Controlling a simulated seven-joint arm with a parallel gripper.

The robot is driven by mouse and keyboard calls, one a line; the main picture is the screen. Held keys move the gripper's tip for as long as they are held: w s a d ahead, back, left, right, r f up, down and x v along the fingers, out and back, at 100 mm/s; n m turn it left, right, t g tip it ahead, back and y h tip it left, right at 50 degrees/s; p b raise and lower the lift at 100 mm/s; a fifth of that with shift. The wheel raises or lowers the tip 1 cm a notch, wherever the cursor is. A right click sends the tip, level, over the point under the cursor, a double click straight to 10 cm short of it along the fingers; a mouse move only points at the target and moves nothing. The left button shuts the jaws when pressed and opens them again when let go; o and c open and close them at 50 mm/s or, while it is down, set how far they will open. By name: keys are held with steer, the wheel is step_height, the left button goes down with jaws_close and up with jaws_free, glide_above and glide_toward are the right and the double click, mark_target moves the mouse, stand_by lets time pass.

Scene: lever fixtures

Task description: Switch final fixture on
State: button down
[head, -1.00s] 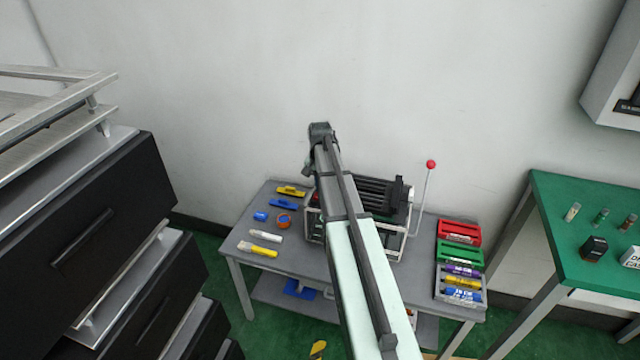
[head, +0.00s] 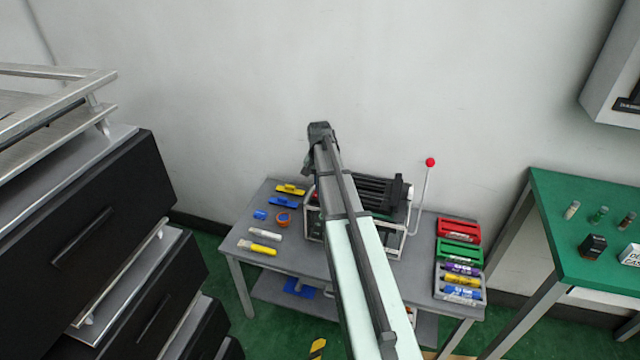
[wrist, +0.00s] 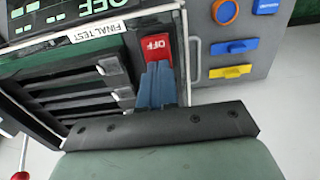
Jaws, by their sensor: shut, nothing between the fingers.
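The final fixture shows in the wrist view with a white "FINAL TEST" label (wrist: 97,32) and a display reading "OFF" (wrist: 98,6). A red rocker switch marked "OFF" (wrist: 157,46) is on its near panel. My gripper (wrist: 158,68), with blue fingers, is shut and empty, with its tips right at the lower part of the switch; I cannot tell whether they touch it. In the head view, the fixture (head: 378,190) stands on a grey table, partly hidden by my arm. Its lever with a red ball (head: 430,162) stands upright on the right.
A green table (head: 590,250) is further right. Black drawers (head: 90,225) stand at left.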

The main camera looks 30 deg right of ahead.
steer(key=shift+s+a+f, duration=0.35)
steer(key=shift+s+a, duration=0.2)
steer(key=shift+s, duration=0.15)
steer(key=shift+r, duration=0.1)
step_height(320, 180, up, 14)
steer(key=shift+w+d+r, duration=0.25)
steer(key=shift+w+d, duration=0.05)
steer(key=shift+w, duration=0.1)
stand_by(0.4)
